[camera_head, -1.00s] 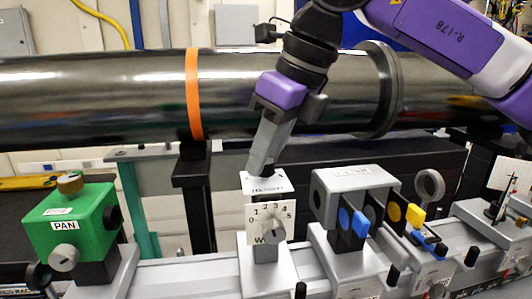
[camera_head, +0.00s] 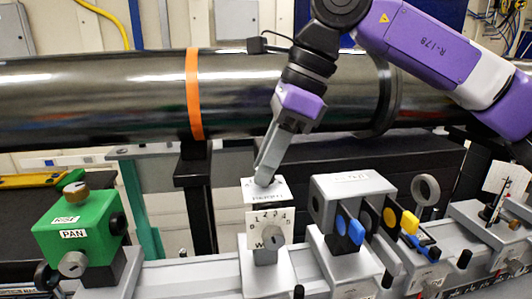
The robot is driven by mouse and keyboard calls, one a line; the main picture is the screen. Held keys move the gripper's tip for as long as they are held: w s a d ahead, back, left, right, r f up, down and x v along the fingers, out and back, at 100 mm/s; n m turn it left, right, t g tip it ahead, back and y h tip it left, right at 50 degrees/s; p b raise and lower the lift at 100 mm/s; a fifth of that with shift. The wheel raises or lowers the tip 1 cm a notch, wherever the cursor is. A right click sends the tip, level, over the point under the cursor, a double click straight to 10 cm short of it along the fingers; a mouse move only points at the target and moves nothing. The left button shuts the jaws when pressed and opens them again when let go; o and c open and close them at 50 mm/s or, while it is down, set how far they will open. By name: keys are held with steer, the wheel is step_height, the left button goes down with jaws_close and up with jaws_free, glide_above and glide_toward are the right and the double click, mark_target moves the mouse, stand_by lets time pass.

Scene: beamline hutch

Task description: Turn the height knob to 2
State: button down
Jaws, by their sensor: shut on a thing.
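The pale slit unit (camera_head: 262,222) stands on the rail near the centre of the view. Its top plate (camera_head: 277,192) carries small printing that I cannot read. My gripper (camera_head: 264,178) comes down at a slant from the upper right, with its fingertips at the top plate. It is shut on the height knob there, which the fingers mostly hide, so I cannot read its setting. The front plate has a scale from 0 to 5 and a grey knob (camera_head: 272,236), with a label starting with W, partly hidden. My gripper is clear of that front knob.
A green box (camera_head: 95,222) marked PAN, with brass and grey knobs, stands at left. A grey filter box (camera_head: 350,190) with blue and yellow tabs stands close on the right. A large dark pipe (camera_head: 120,95) with an orange band runs behind, near my arm.

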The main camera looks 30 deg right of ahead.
steer(key=n+g+p, duration=0.1)
steer(key=n, duration=0.1)
steer(key=n+g+p, duration=0.1)
steer(key=n+p, duration=0.1)
steer(key=n, duration=0.1)
steer(key=shift+w+r+n, duration=0.1)
steer(key=shift+r+n, duration=0.05)
steer(key=shift+n, duration=0.15)
steer(key=n+g+p, duration=0.2)
steer(key=n, duration=0.3)
stand_by(0.4)
steer(key=c, duration=1.1)
jaws_free()
steer(key=v, duration=0.7)
steer(key=shift+w+r, duration=0.15)
steer(key=shift+r, duration=0.1)
